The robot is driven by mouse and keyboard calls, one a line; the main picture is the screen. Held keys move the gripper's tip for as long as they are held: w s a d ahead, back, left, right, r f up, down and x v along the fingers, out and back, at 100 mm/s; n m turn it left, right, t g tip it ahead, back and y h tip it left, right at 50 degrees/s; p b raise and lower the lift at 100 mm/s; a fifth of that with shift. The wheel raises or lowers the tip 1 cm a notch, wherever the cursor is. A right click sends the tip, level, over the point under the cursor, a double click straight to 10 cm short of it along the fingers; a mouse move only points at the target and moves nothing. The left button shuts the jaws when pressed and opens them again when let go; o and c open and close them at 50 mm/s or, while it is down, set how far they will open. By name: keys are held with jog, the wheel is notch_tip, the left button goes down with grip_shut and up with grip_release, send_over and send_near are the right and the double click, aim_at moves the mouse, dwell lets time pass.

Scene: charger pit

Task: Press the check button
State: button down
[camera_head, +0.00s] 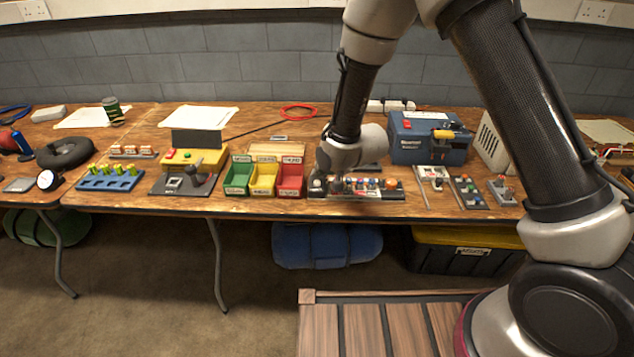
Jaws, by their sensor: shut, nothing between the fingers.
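My gripper (331,187) is at the end of my arm, low over a dark panel (392,194) near the table's front edge. Its fingers are small and dark here; they are shut and hold nothing. The panel carries a row of small coloured parts, among them an orange-red knob (390,184) at its right. My wrist covers part of the left half, and I cannot tell whether the fingertips touch it. To the left, a yellow-topped device (207,158) has a red button (170,153) and a green button (187,155). No readable label marks the check button.
Green (237,177), yellow (263,179) and red (290,180) bins stand left of my gripper. A blue case (418,146) stands behind right. Small switch boards (468,193) lie at the right. A blue rack (107,182) sits at the left.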

aim_at(320, 182)
dwell(0.7)
jog(key=shift+f, duration=0.4)
jog(key=shift+f, duration=0.4)
dwell(0.5)
jog(key=shift+r, duration=0.85)
jog(key=shift+r, duration=2.5)
